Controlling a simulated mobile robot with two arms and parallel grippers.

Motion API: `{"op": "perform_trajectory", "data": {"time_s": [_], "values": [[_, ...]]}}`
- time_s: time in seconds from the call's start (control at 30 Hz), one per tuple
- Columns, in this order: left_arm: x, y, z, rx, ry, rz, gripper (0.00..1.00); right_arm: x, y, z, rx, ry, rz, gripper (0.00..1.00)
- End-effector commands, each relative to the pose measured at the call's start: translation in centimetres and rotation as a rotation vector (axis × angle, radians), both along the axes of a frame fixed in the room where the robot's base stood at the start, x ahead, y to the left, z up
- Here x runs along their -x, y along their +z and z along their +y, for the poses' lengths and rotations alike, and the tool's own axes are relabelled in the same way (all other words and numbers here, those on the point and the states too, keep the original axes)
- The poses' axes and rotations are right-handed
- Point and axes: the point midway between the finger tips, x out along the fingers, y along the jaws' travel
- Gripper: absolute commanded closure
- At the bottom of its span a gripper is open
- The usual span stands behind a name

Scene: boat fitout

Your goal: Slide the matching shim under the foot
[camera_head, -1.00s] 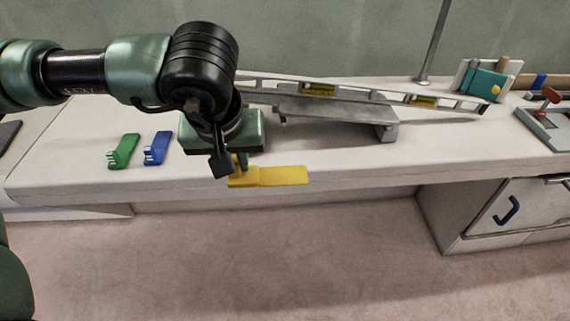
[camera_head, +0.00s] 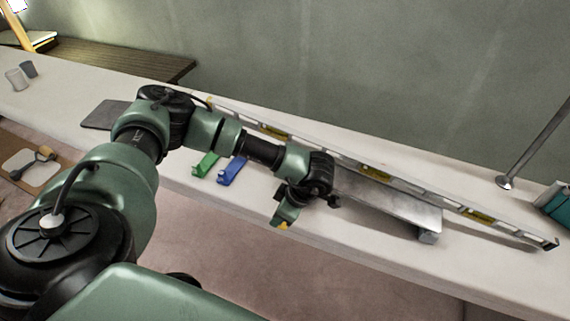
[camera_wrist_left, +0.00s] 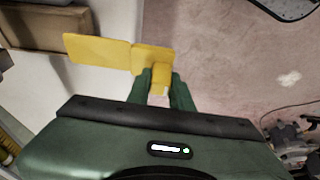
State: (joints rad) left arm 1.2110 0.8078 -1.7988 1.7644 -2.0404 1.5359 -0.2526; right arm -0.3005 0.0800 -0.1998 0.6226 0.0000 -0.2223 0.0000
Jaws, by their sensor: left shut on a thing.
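My left gripper (camera_head: 286,214) is shut on the yellow shim (camera_wrist_left: 98,50). It holds the shim at the bench's front edge, by the upright tab at one end. In the head view only a small yellow part (camera_head: 283,226) shows below the gripper; the rest is hidden. The green shim (camera_head: 206,165) and the blue shim (camera_head: 232,171) lie on the bench to the left of the gripper. A grey metal plate (camera_head: 390,204) with a foot block (camera_head: 428,236) at its right end stands on the bench, to the right of the gripper. My right gripper is not in view.
A long spirit level (camera_head: 415,190) lies along the back of the plate. A metal post (camera_head: 535,145) and a teal item (camera_head: 557,204) stand at the far right. A dark flat pad (camera_head: 103,114) and cups (camera_head: 16,79) are on the left of the white bench (camera_head: 480,268).

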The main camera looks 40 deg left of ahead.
Motion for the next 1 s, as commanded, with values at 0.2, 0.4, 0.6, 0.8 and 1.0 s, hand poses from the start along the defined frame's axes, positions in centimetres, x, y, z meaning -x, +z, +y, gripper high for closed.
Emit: {"op": "perform_trajectory", "data": {"time_s": [0.2,0.4,0.6,0.8,1.0], "values": [[-0.2,-1.0,0.2,0.0,0.009,0.0,1.0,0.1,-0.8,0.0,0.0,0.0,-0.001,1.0],[-0.8,-2.1,0.3,0.0,0.009,0.0,1.0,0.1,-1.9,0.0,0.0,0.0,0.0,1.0],[-1.9,-2.1,0.6,-0.001,0.008,-0.002,1.0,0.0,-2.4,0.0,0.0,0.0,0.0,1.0],[-3.1,-2.2,0.8,0.001,0.007,-0.001,1.0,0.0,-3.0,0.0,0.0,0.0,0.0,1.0],[-4.3,-2.3,1.1,0.0,0.007,-0.002,1.0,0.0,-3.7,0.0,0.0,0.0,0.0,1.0]]}}
